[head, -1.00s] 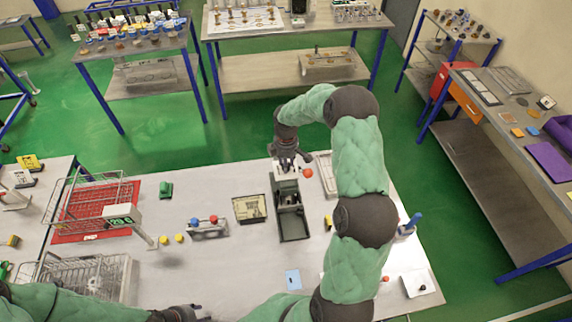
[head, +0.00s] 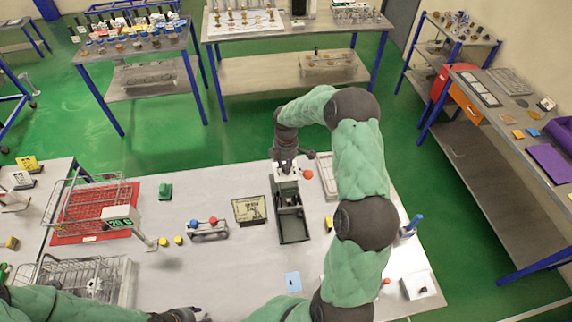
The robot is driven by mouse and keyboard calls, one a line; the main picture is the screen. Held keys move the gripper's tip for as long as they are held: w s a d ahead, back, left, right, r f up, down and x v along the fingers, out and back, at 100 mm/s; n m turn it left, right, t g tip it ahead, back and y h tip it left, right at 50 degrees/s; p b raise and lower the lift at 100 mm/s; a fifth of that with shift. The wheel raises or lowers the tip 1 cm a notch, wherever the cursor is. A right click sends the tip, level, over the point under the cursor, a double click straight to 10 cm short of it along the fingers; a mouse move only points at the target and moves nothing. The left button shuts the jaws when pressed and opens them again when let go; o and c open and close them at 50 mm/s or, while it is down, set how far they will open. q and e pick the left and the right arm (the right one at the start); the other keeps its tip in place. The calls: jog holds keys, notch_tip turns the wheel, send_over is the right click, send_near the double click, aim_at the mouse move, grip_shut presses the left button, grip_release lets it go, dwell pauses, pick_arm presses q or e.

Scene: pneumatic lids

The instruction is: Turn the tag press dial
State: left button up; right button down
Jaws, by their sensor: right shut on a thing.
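The tag press is the grey-green box-shaped device (head: 291,222) with a pale top, standing right of the table's middle. My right gripper (head: 286,168) points down onto the press's far end and is shut there. The dial itself is hidden by the gripper and too small to make out. My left gripper (head: 190,315) is at the bottom edge of the view, low over the table's front and away from the press. Its fingers are too small and cut off to read.
A framed card (head: 249,209) lies left of the press, and a small box with a blue and a red knob (head: 207,228) is farther left. A red ball (head: 308,174) sits close beside my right gripper. Wire baskets (head: 85,283) fill the left side.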

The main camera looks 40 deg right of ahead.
jog(key=c, duration=0.9)
grip_release()
notch_tip(320, 180, up, 12)
